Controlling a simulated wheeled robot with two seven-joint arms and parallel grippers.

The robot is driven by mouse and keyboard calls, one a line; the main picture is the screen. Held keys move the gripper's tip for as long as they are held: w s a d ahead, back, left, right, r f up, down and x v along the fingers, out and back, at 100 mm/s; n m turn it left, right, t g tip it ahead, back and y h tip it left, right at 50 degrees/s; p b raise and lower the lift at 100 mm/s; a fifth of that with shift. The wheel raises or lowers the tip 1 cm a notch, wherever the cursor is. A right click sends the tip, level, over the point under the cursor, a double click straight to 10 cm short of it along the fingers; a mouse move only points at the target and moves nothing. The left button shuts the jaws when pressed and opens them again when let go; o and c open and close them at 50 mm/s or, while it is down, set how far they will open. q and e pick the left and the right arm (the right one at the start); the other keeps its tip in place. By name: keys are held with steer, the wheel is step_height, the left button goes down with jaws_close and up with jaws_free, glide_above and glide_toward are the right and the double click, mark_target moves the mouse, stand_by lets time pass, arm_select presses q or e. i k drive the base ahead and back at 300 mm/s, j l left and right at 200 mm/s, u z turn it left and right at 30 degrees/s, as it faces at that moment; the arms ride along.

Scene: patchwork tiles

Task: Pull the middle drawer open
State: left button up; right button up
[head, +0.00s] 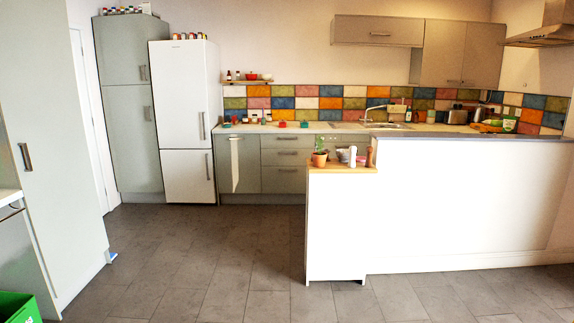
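A stack of grey-green drawers (287,158) stands under the far counter, right of the white fridge. Several drawer fronts show one above another, each with a bar handle. The middle drawer (284,158) looks shut, flush with the others. The lower right of the stack is partly hidden by the white island. Neither of my grippers is in the head view.
Open grey tiled floor (200,245) lies between me and the drawers. A white island (335,225) with a plant pot (320,158) on its wooden top blocks the right. A tall cabinet (55,140) and a green crate (18,307) stand at the left.

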mark_target(268, 157)
steer(key=i+j, duration=0.15)
steer(key=i, duration=0.6)
steer(key=i+j+u, duration=0.15)
steer(key=i, duration=1.25)
steer(key=i+l+u, duration=0.1)
steer(key=i, duration=0.5)
steer(key=i+l, duration=0.1)
steer(key=i, duration=0.55)
steer(key=i+u, duration=0.1)
steer(key=i, duration=0.55)
steer(key=i+z, duration=0.15)
steer(key=i, duration=0.45)
steer(key=i+j+z, duration=0.1)
steer(key=i, duration=0.5)
steer(key=i+j+z, duration=0.15)
steer(key=i, duration=0.45)
steer(key=i+j+z, duration=0.1)
steer(key=i, duration=0.5)
